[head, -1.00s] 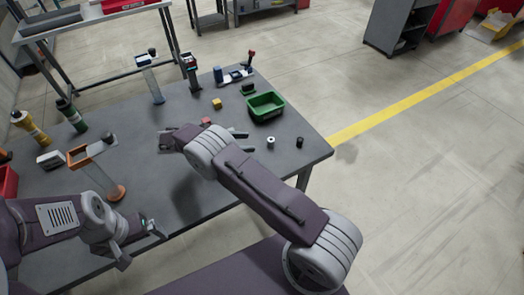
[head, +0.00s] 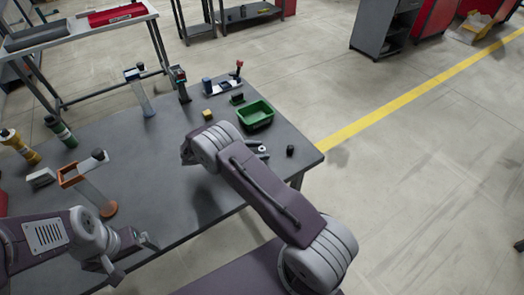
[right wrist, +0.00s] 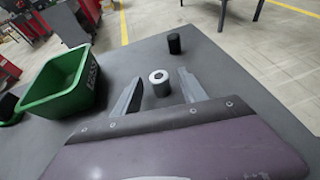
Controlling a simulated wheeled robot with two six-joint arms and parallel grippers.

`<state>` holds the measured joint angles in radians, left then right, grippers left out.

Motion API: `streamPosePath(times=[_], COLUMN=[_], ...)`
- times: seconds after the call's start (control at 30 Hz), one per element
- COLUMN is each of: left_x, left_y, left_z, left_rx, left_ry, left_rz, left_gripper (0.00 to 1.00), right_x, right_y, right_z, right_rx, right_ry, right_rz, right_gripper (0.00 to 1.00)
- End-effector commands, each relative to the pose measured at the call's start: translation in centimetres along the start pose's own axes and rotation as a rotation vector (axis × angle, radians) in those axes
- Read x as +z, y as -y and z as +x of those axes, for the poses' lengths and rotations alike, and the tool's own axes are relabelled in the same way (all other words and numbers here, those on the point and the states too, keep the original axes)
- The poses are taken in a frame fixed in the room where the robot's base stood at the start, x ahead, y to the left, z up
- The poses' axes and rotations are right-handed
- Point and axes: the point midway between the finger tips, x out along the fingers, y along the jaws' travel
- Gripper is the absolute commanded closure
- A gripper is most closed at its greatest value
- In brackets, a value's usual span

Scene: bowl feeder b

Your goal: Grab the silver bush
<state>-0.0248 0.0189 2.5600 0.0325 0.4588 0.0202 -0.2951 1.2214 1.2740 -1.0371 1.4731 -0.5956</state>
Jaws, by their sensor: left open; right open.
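The silver bush (right wrist: 160,84) is a short, light metal cylinder with a dark hole in its top. It stands upright on the grey table, between the two spread fingers of my right gripper (right wrist: 158,77), near their tips, with a gap visible on each side. In the head view, the bush (head: 262,149) shows small beside my right gripper (head: 256,147), partly covered by the fingers and arm. My left gripper (head: 132,259) is open and empty at the table's front edge, far from the bush.
A black cylinder (right wrist: 174,44) stands just beyond the bush. A green bin (right wrist: 62,82) stands to the left, and a yellow block (head: 207,114) lies farther left. Several tools and bottles stand along the table's left and back. The table's right edge is close.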

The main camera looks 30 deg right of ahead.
Motion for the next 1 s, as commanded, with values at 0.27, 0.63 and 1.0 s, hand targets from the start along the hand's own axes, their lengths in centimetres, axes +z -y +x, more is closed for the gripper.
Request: streamPosePath(times=[0.27, 0.63, 1.0], left_x=[0.0, 0.0, -0.1], left_y=[0.0, 0.0, 0.0], left_z=[0.0, 0.0, -0.8], left_rx=[0.000, 0.000, 0.000], left_ry=[0.000, 0.000, 0.000], left_rz=[0.000, 0.000, 0.000], left_gripper=[0.04, 0.04, 0.04], right_x=[0.0, 0.6, 6.7], right_y=[0.0, 0.0, 3.4], right_z=[-0.1, -0.3, -1.2], right_rx=[0.000, 0.000, -0.001], right_ry=[0.000, 0.000, 0.001], right_rz=[0.000, 0.001, -0.001], right_gripper=[1.00, 1.00, 1.00])
